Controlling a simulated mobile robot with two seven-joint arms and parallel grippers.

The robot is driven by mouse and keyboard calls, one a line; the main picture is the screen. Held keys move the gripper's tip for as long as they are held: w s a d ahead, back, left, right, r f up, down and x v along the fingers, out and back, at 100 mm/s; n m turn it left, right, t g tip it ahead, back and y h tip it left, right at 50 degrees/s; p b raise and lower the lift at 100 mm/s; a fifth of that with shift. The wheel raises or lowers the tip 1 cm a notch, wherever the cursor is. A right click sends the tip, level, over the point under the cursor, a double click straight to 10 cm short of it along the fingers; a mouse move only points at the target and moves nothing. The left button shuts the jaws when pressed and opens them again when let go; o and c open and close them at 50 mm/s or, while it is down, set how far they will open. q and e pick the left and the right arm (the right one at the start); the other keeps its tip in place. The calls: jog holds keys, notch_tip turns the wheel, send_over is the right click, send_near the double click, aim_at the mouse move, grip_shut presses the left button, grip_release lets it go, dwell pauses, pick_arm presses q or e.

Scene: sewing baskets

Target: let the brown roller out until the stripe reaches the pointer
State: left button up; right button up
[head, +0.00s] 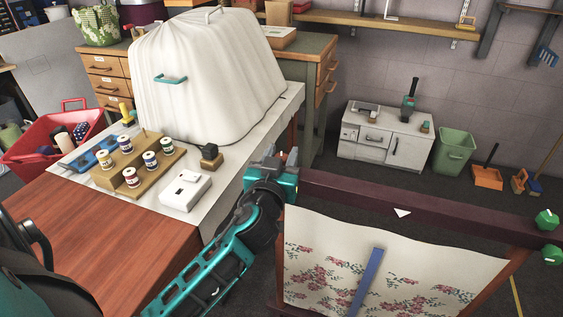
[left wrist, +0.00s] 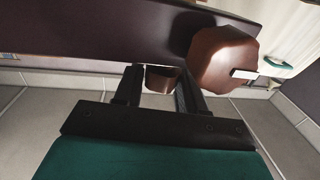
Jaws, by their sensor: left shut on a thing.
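A dark purple-brown beam (head: 350,192) runs across the lower right of the head view with a white pointer (head: 402,212) on it. Below hangs a cream flowered cloth (head: 425,270) with a slanted blue stripe (head: 366,280), below and left of the pointer, apart from it. My left gripper (head: 281,158) is at the beam's left end. In the left wrist view its fingers are shut on a small brown knob (left wrist: 160,76), partly hidden. A larger brown faceted knob (left wrist: 215,62) with a white mark sits beside it. The roller itself is not clearly visible. My right gripper is out of view.
Two green knobs (head: 547,219) are at the beam's right end. Left is a table (head: 110,240) with thread spools on a wooden stand (head: 172,158), a white box (head: 185,191) and a white-covered bulk (head: 205,75). A cabinet (head: 385,140) and green bin (head: 454,150) stand behind.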

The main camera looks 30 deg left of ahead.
pick_arm(q)
jog(key=shift+f+n+g+y+b, duration=0.2)
jog(key=shift+n+g+y+b, duration=0.1)
jog(key=shift+n+y+b, duration=0.3)
jog(key=shift+r+n+g+y+b, duration=0.15)
jog(key=shift+n+g+y+b, duration=0.15)
jog(key=shift+y+b, duration=0.3)
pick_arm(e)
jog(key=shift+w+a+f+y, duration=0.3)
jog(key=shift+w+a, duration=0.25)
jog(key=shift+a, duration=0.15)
pick_arm(q)
jog(key=shift+r, duration=0.1)
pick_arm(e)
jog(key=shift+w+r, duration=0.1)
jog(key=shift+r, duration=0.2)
pick_arm(q)
jog(key=o, duration=0.9)
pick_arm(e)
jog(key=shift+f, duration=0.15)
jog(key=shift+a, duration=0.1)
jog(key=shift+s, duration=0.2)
